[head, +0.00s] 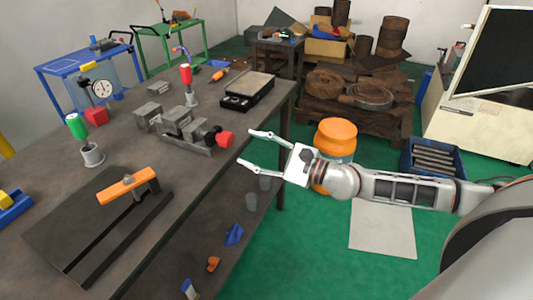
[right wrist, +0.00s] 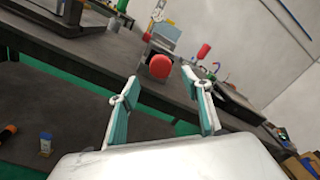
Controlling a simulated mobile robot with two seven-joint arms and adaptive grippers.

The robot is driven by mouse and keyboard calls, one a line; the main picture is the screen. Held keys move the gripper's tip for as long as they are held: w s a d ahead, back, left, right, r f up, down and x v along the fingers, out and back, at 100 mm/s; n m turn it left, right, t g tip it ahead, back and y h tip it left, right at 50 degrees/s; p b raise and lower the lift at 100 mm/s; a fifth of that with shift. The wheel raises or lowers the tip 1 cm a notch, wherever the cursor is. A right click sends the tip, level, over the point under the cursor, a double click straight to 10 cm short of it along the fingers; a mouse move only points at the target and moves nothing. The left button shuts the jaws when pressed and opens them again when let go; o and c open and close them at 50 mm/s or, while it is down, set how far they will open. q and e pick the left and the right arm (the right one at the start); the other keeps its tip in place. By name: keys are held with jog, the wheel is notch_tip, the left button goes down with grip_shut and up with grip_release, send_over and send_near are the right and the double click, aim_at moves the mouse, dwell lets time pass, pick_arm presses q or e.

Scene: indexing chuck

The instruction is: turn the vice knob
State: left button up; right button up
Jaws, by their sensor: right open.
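The grey metal vice (head: 180,127) stands on the dark workbench, with its red knob (head: 224,139) at its right end near the bench edge. My right gripper (head: 252,148) is open and empty, just right of the knob and apart from it. In the right wrist view the red knob (right wrist: 160,66) lies ahead, between and beyond the two open fingers (right wrist: 163,93). Part of the vice (right wrist: 163,38) shows behind it. My left gripper is not in view.
The workbench (head: 120,165) also carries a dial gauge (head: 102,88), green-handled and red-handled tools (head: 76,126), a black tray (head: 248,90) and an orange-handled tool (head: 128,186). An orange drum (head: 335,135) stands behind my right forearm. Green floor lies beyond the bench edge.

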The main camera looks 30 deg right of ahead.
jog(key=shift+v, duration=2.1)
jog(key=s+a+f+m+h+p, duration=0.1)
jog(key=s+a+f+m+h, duration=0.15)
jog(key=f+m, duration=0.7)
jog(key=s+a+f+m+h, duration=0.25)
jog(key=f+m, duration=0.25)
jog(key=m, duration=1)
jog(key=s+a+f+m+g+h, duration=0.1)
jog(key=s+f+m+g+h, duration=0.2)
jog(key=s+f+m, duration=1.3)
jog(key=s+m+g, duration=0.1)
jog(key=s+m, duration=0.1)
jog(key=m, duration=0.5)
jog(key=shift+a+p, duration=0.35)
jog(key=shift+p, duration=0.05)
